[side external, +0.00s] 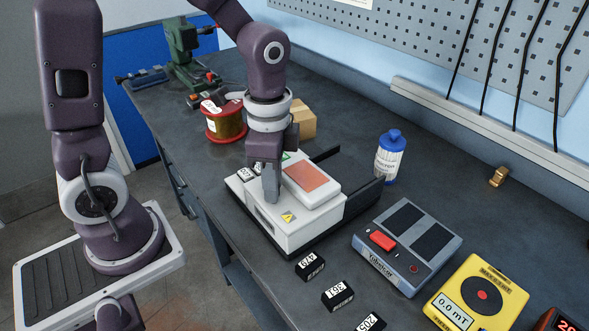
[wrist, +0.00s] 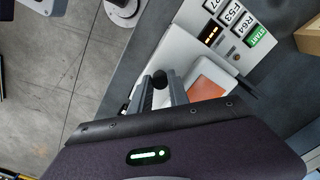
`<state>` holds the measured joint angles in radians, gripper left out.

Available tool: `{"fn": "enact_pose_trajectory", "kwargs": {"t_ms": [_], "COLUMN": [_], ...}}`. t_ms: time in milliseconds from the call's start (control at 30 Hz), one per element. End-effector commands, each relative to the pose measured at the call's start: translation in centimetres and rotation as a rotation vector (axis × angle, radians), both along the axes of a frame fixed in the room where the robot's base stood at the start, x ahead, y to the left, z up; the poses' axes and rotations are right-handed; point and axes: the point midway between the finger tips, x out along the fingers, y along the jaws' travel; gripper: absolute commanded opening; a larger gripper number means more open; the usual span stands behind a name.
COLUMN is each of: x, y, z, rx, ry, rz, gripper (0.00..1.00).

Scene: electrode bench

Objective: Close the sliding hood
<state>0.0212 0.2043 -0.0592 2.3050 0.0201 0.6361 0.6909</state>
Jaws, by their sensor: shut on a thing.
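The sliding hood (side external: 312,188) is a white cover with an orange window, sitting on the white instrument (side external: 295,232) on the bench. In the wrist view its orange window (wrist: 208,84) shows just right of the fingers. My gripper (side external: 270,192) points down at the hood's left side. In the wrist view my gripper (wrist: 160,88) is shut on a dark round knob (wrist: 159,77), which looks like the hood's handle. The instrument's panel, with a green START button (wrist: 256,36) and label tiles, is uncovered beside the hood. My fingers hide the knob in the side view.
Dark rails (side external: 364,195) stick out right of the instrument. A blue-capped bottle (side external: 390,155) stands behind them. A grey device with a red button (side external: 382,240) and a yellow meter (side external: 478,295) stand front right. Black number blocks (side external: 310,266) lie in front. A wire spool (side external: 224,122) and cardboard box (side external: 303,119) are behind.

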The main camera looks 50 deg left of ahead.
Motion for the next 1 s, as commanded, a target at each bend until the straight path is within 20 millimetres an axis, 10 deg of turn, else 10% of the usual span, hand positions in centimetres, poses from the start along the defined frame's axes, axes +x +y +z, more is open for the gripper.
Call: {"fn": "enact_pose_trajectory", "kwargs": {"t_ms": [367, 400, 500, 800, 1000], "x": [-0.8, -0.9, -0.8, -0.7, -0.6], "y": [0.0, 0.0, 0.0, 0.0, 0.0], "z": [0.0, 0.0, 0.0, 0.2, 4.0], "rx": [0.001, 0.000, 0.000, 0.000, 0.000], "ry": [0.002, 0.003, 0.001, -0.003, -0.008], "rz": [0.001, 0.001, 0.001, 0.001, 0.001], "gripper": [0.00, 0.27, 0.43, 0.43, 0.43]}}
